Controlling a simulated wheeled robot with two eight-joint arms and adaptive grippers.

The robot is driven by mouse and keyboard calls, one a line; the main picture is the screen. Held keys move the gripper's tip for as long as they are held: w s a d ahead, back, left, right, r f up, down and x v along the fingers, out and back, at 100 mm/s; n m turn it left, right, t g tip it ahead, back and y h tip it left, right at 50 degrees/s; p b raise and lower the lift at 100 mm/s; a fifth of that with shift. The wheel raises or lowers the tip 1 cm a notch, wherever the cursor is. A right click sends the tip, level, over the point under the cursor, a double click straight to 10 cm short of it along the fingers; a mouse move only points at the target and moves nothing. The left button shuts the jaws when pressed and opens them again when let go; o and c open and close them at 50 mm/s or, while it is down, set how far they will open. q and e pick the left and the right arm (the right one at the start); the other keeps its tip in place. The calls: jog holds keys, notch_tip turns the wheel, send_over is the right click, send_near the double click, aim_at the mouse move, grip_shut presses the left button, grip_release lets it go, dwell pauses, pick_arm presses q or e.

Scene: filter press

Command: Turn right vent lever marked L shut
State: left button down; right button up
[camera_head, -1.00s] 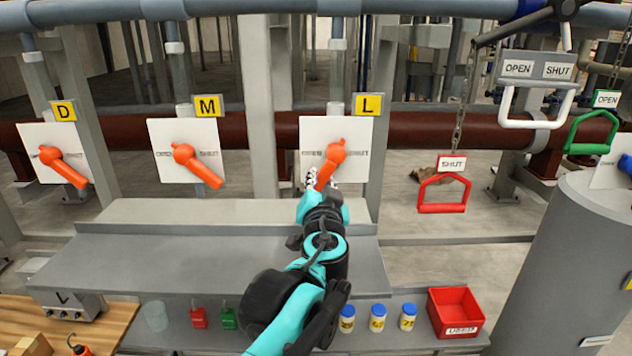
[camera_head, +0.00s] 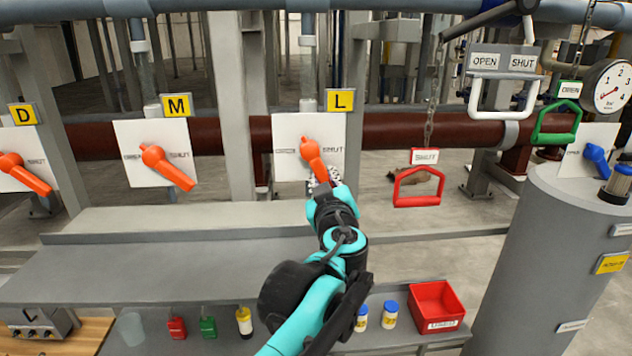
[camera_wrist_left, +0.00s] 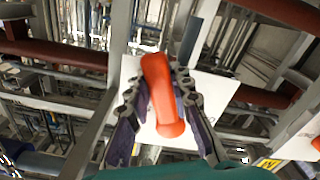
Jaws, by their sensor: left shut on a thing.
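The orange vent lever L (camera_head: 311,155) is on a white plate (camera_head: 284,132) below the yellow L sign (camera_head: 340,100). Its handle slants down and to the right from the pivot, toward the SHUT print. The OPEN print is on the left of the plate. My left gripper (camera_head: 323,179) is shut on the lower end of this handle. In the left wrist view its fingers lie on both sides of the orange lever (camera_wrist_left: 160,95), which hides part of the plate. My right gripper is not in view.
Levers M (camera_head: 168,167) and D (camera_head: 25,175) are on plates to the left. A red hanging handle (camera_head: 418,187) and a grey tank (camera_head: 535,270) are to the right. A grey bench (camera_head: 150,270) and a red bin (camera_head: 436,306) are below.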

pick_arm(q)
jog(key=shift+d+r+n, duration=0.35)
jog(key=shift+d+n, duration=0.15)
jog(key=shift+n, duration=0.45)
jog(key=shift+d+r+n, duration=0.3)
jog(key=shift+d+n, duration=0.15)
jog(key=shift+n, duration=0.5)
jog(key=c, duration=1.3)
grip_release()
jog(key=s, duration=1.2)
jog(key=shift+f, duration=0.1)
